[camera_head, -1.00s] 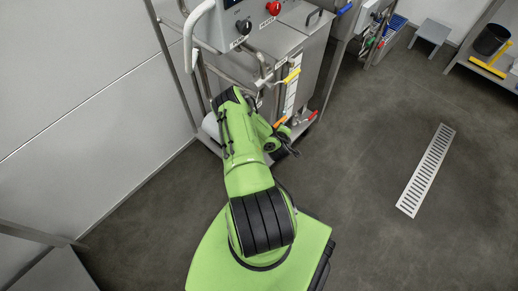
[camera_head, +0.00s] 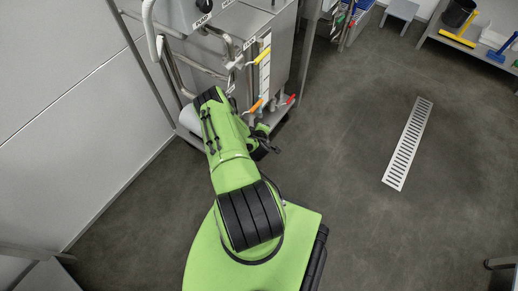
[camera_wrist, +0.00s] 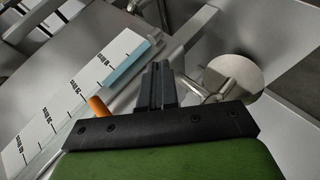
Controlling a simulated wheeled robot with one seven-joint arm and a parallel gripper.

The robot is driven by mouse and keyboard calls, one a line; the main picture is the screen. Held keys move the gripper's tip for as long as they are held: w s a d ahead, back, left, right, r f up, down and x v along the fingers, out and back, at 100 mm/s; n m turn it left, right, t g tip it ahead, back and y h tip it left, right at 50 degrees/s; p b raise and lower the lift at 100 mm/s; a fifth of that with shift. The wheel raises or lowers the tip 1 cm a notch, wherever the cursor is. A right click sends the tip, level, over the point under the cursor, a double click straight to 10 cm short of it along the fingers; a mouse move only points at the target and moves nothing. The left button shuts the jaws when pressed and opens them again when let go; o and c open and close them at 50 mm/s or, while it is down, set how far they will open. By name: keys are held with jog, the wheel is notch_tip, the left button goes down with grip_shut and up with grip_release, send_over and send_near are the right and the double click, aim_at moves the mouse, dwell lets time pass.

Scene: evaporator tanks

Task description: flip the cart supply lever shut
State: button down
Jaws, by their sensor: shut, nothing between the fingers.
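The cart (camera_head: 283,35) is a steel unit with several coloured levers; I cannot read which label marks the supply lever. A yellow lever (camera_head: 262,58) sits high beside a white scale strip (camera_head: 264,77). An orange lever (camera_head: 256,106) is lower, and a red lever (camera_head: 290,100) is to its right. My gripper (camera_head: 270,147) is low in front of the cart, just below these levers, partly hidden by my arm. In the wrist view, my gripper (camera_wrist: 158,84) has its fingers together and empty. An orange handle end (camera_wrist: 97,105) shows left of it, partly hidden by the gripper body.
In the wrist view, a light blue bar (camera_wrist: 129,66) lies by the scale strip (camera_wrist: 75,90), and a round metal disc (camera_wrist: 234,76) is right of the fingers. Steel pipes (camera_head: 175,75) rise at the cart's left. A floor drain (camera_head: 408,143) lies in open floor at right.

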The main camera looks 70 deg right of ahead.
jog(key=s+a+f+p, duration=0.1)
jog(key=a+f, duration=0.1)
jog(key=a, duration=0.4)
jog(key=shift+s+a+f+p, duration=0.2)
jog(key=shift+s+f+p, duration=0.05)
jog(key=shift+p, duration=0.05)
